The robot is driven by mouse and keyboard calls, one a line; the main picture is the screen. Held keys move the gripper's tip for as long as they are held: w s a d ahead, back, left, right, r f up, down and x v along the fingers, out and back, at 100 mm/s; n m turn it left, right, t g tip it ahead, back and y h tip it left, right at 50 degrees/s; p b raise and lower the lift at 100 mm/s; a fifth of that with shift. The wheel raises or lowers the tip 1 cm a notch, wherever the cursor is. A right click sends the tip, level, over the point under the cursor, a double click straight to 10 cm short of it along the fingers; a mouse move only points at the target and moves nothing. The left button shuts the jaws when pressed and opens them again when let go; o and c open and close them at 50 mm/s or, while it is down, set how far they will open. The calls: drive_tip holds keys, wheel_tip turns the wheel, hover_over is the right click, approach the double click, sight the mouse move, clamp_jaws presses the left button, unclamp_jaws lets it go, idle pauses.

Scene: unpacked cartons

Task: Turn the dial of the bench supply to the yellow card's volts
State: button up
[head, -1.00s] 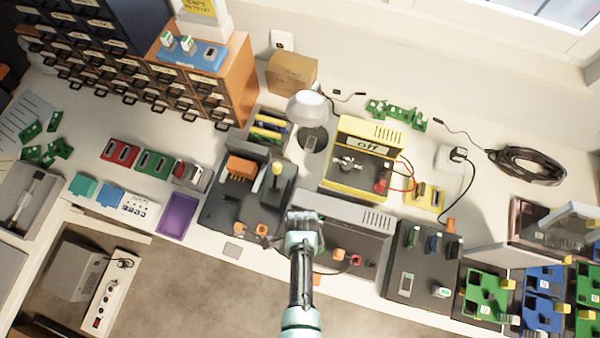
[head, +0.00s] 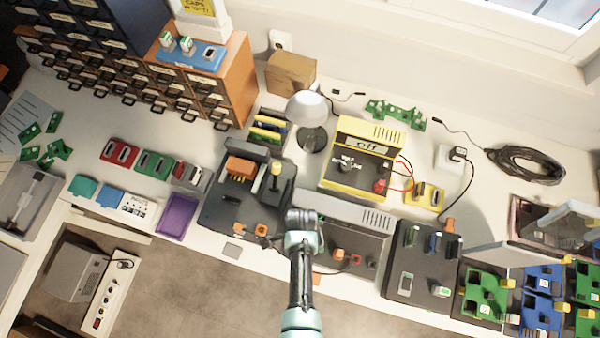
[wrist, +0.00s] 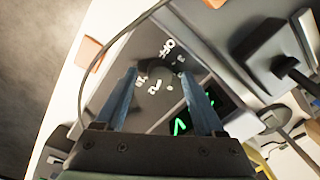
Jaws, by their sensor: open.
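The bench supply is a grey box (head: 345,222) at the front of the bench, partly hidden by my arm in the head view. In the wrist view its grey panel (wrist: 205,62) carries a dark round dial (wrist: 160,72) with white markings around it, one reading OFF, and a display (wrist: 190,108) with green characters. I cannot tell the dial's setting. My gripper (wrist: 158,78) is open, with one finger on each side of the dial in the picture; contact is unclear. A yellow card (head: 200,8) is cut off at the top of the head view, its writing unreadable.
A yellow unit (head: 362,155) labelled "off" stands behind the supply. A dark fixture (head: 245,195) is to the left and a dark tray (head: 422,265) to the right. A lamp (head: 306,108) stands behind. A thin cable (wrist: 105,50) crosses the wrist view.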

wheel_tip(320, 180, up, 13)
drive_tip(key=shift+s+f, duration=0.2)
drive_tip(key=shift+s, duration=0.1)
idle(0.7)
